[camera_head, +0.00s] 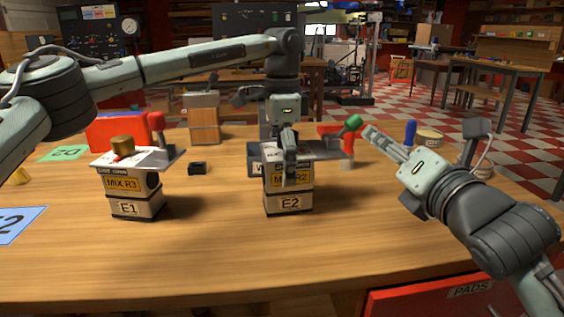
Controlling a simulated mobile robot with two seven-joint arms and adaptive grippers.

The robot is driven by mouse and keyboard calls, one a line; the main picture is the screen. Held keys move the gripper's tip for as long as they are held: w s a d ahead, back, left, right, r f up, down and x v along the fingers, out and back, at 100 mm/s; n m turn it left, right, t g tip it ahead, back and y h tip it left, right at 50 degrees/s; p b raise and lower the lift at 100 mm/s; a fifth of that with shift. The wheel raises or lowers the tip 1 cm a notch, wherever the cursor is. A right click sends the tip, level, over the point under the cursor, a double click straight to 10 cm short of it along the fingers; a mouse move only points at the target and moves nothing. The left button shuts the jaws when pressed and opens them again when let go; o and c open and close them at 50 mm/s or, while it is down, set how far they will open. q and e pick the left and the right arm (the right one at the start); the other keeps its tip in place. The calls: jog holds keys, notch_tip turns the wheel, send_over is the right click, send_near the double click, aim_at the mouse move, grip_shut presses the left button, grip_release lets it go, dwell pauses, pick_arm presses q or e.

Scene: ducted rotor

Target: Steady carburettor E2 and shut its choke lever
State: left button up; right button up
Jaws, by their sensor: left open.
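Carburettor E2 (289,203) stands upright on the bench, a box-like body with a grey plate on top. My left gripper (289,165) points down at it from above and is open. Its fingers overlap the front and top of E2, and I cannot tell whether they touch it. A green knob (353,122) shows at the right end of E2's plate, near red parts; it looks like the choke lever, tilted up. My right gripper (372,135) points left, its fingertips just right of the green knob with a small gap in the picture. Its finger spacing is unclear.
Carburettor E1 (136,205) stands to the left with a brass knob on top. A small black block (197,168) lies between them. A blue-topped item (410,132) and a round tin (429,138) stand behind my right gripper. The front bench is clear.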

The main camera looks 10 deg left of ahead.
pick_arm(q)
jog(key=shift+c, duration=0.6)
jog(key=c, duration=1.3)
jog(key=shift+c, duration=0.4)
